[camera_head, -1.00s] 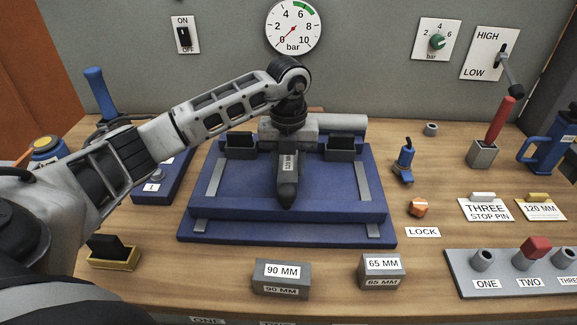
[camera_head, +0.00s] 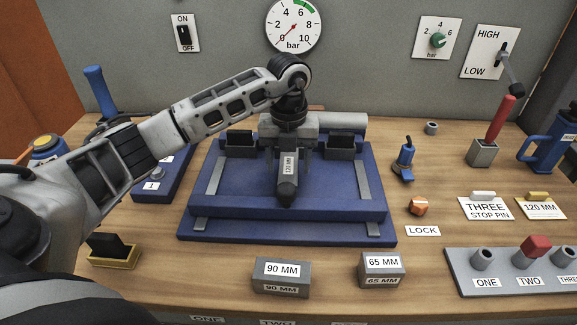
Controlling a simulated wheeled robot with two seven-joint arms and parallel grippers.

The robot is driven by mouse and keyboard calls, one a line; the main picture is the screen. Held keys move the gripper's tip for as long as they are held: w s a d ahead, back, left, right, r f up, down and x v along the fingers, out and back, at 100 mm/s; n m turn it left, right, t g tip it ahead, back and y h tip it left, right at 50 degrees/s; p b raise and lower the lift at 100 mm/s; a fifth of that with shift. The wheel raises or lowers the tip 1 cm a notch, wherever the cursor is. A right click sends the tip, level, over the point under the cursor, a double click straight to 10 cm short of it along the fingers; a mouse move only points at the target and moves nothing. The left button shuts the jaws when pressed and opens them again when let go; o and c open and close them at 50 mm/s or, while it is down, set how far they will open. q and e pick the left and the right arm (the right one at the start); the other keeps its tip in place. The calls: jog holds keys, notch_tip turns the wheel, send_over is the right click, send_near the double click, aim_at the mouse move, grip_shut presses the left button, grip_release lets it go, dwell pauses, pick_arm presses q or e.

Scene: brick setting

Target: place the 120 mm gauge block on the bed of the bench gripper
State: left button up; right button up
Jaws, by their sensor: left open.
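The bench gripper has a blue bed (camera_head: 232,185) and two dark jaws, the left one (camera_head: 240,144) and the right one (camera_head: 341,146). The 120 mm gauge block (camera_head: 288,163), grey with a white label turned sideways, is between the jaws over the middle of the bed. It is partly hidden by my left gripper (camera_head: 287,180), which points down at it and is open. A dark fingertip covers the block's near end. I cannot tell whether the fingers touch the block, or see its underside. My right gripper is not in view.
A 90 MM block (camera_head: 282,277) and a 65 MM block (camera_head: 383,270) stand in front of the bed. An orange knob (camera_head: 418,206) and a small blue lever (camera_head: 404,160) are to its right. A pin rack (camera_head: 510,270) is at the front right.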

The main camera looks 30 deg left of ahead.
aim_at(288, 165)
pick_arm(q)
notch_tip(288, 165, up, 11)
jog(key=shift+f, duration=0.15)
jog(key=shift+f, duration=0.1)
dwell(0.5)
